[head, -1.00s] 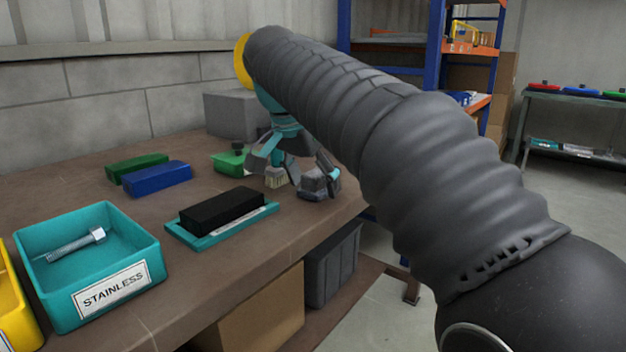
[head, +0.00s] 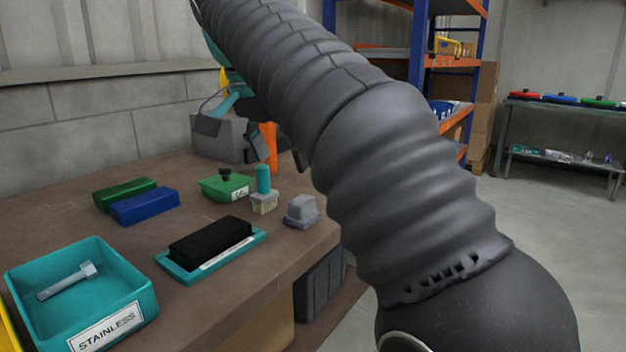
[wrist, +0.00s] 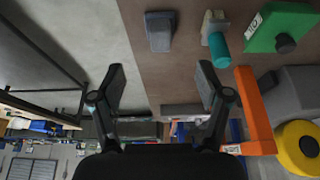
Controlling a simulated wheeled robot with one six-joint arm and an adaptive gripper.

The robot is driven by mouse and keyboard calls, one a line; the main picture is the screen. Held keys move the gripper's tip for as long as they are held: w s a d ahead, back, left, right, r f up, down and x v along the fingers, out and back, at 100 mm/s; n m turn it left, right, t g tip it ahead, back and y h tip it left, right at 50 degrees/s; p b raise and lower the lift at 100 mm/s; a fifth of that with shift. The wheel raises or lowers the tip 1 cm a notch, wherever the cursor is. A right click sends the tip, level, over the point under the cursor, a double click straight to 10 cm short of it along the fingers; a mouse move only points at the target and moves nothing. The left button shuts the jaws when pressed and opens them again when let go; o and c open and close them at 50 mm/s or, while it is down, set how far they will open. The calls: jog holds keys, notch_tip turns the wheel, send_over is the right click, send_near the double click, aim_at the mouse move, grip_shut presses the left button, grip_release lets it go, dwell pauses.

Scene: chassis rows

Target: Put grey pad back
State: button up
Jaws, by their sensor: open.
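A small grey block with a raised top, likely the grey pad (head: 302,211), stands on the bench near its right edge. It also shows at the top of the wrist view (wrist: 159,32). My gripper (head: 280,154) is open and empty, raised above and behind the grey block and apart from it. Its two dark fingers are spread in the wrist view (wrist: 162,82), with nothing between them. My arm hides part of the gripper in the head view. A black pad (head: 210,241) sits on a teal tray (head: 240,262) with a white label.
A brush with a teal handle (head: 263,180) and a green container (head: 226,188) stand beside the grey block. Behind are an orange upright (head: 268,148) and a grey box (head: 222,138). Blue (head: 145,206) and green (head: 124,194) blocks and a teal STAINLESS bin (head: 82,292) are left.

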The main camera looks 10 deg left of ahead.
jog(key=s+d+f+n+y, duration=0.15)
jog(key=d+f, duration=0.25)
jog(key=d, duration=0.7)
jog(key=s+d+f+n, duration=0.15)
jog(key=d+f, duration=0.25)
jog(key=d, duration=0.7)
jog(key=s+d+f, duration=0.5)
jog(key=s+f, duration=0.2)
jog(key=f, duration=0.3)
jog(key=s+d+f+n+t, duration=0.1)
jog(key=s+d+f, duration=0.5)
jog(key=f, duration=0.3)
jog(key=shift+s+f, duration=0.4)
jog(key=shift+s, duration=0.1)
jog(key=shift+d, duration=0.1)
